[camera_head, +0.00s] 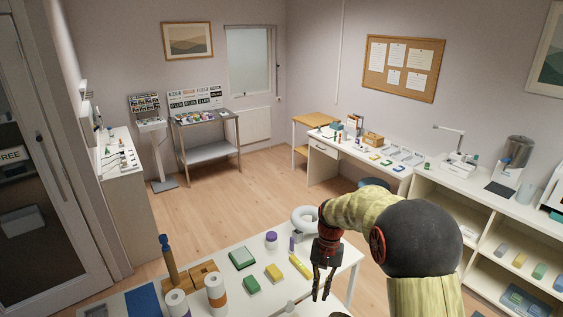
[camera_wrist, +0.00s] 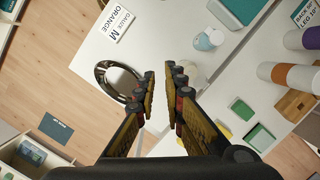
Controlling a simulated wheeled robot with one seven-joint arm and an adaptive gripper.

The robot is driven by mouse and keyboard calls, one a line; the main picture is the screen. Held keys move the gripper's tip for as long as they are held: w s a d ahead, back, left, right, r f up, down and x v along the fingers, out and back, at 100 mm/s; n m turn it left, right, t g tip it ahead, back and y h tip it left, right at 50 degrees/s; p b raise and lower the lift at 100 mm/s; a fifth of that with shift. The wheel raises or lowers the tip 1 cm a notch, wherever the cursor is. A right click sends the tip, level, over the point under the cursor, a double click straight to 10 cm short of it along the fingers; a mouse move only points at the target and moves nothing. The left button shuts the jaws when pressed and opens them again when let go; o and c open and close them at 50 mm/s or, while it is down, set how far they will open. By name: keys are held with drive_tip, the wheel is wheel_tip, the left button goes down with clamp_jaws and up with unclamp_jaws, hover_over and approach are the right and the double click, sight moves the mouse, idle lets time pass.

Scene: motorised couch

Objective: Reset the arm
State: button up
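My arm (camera_head: 352,210), with a yellowish sleeve and a dark round joint (camera_head: 425,238), reaches in from the lower right in the head view. My gripper (camera_head: 321,289) hangs down from a red and black wrist, over the right part of the white table (camera_head: 338,262). In the wrist view, the two fingers of my gripper (camera_wrist: 161,75) stand apart with a clear gap. Nothing shows between them.
The table holds a white ring (camera_head: 305,218), a yellow block (camera_head: 274,273), a green tray (camera_head: 243,258), a purple-lidded jar (camera_head: 271,239) and rolls (camera_head: 216,290). Open shelves (camera_head: 500,245) stand at right, a white desk (camera_head: 345,160) behind. The middle floor (camera_head: 225,205) is clear.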

drive_tip(key=s+d+r+n+t+b, duration=0.1)
drive_tip(key=s+d+t+b, duration=0.1)
drive_tip(key=s+b, duration=0.4)
drive_tip(key=s+d+r+n+t+b, duration=0.1)
drive_tip(key=s+b, duration=0.5)
drive_tip(key=s, duration=0.8)
drive_tip(key=s+d+r+n+t+h+b, duration=0.1)
drive_tip(key=s+d+t+b, duration=0.2)
drive_tip(key=s, duration=0.7)
drive_tip(key=t+b, duration=0.2)
drive_tip(key=b, duration=0.1)
drive_tip(key=shift+d+b, duration=0.35)
drive_tip(key=shift+d, duration=0.05)
drive_tip(key=shift+a, duration=0.1)
idle(1.4)
